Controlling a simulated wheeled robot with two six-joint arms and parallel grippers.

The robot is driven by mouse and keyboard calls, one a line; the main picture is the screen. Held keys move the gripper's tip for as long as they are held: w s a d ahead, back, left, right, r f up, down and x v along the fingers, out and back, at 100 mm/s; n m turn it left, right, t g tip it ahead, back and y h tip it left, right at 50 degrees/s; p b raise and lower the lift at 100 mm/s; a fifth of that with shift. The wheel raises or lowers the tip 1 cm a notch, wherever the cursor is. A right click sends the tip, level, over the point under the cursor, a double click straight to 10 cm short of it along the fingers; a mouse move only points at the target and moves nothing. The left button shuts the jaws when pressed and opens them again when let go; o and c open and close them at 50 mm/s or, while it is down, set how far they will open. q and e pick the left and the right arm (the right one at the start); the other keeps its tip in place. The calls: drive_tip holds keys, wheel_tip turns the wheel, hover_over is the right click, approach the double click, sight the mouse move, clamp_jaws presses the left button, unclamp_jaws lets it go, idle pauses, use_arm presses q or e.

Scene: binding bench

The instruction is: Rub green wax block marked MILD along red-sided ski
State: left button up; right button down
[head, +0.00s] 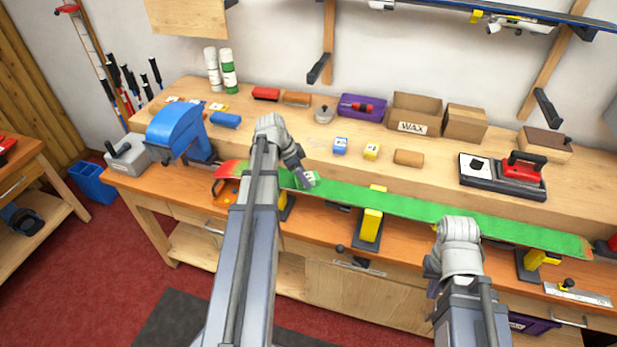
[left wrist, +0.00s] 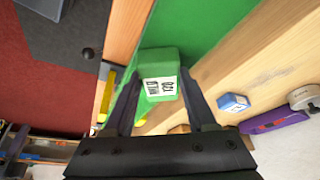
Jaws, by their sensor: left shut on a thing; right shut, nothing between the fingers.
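The green wax block (left wrist: 160,80), with a white label reading MILD, is between the two fingers of my left gripper (left wrist: 157,98) in the left wrist view. In the head view my left gripper (head: 306,178) is shut on it over the left part of the ski. The ski (head: 400,205) lies lengthwise along the bench front with its green base up and a reddish tip at the left. I cannot tell whether the block touches the ski. My right gripper (head: 432,280) is shut and empty, in front of the ski's right half, mostly hidden by its arm.
Yellow-topped supports (head: 371,224) hold the ski. Blue (head: 340,146) and yellow (head: 371,151) blocks and a cork-coloured block (head: 408,158) stand behind it. A red iron (head: 522,170) rests on a dark base at the right. A blue machine (head: 175,130) stands at the left.

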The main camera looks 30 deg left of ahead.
sight(282, 177)
use_arm(q)
drive_tip(key=shift+s+a, duration=0.15)
drive_tip(key=shift+a, duration=0.6)
drive_tip(key=shift+s+a+f, duration=0.1)
drive_tip(key=shift+s+a, duration=0.1)
drive_tip(key=shift+a, duration=0.65)
drive_tip(key=shift+s+a, duration=0.2)
drive_tip(key=shift+a, duration=0.65)
drive_tip(key=shift+a, duration=0.1)
drive_tip(key=shift+s+a, duration=0.25)
drive_tip(key=shift+a, duration=0.55)
drive_tip(key=shift+s+a, duration=0.2)
drive_tip(key=shift+a, duration=0.6)
drive_tip(key=shift+s+a, duration=0.2)
drive_tip(key=shift+a, duration=0.7)
drive_tip(key=shift+s+a, duration=0.2)
drive_tip(key=shift+a, duration=0.65)
drive_tip(key=shift+a, duration=0.1)
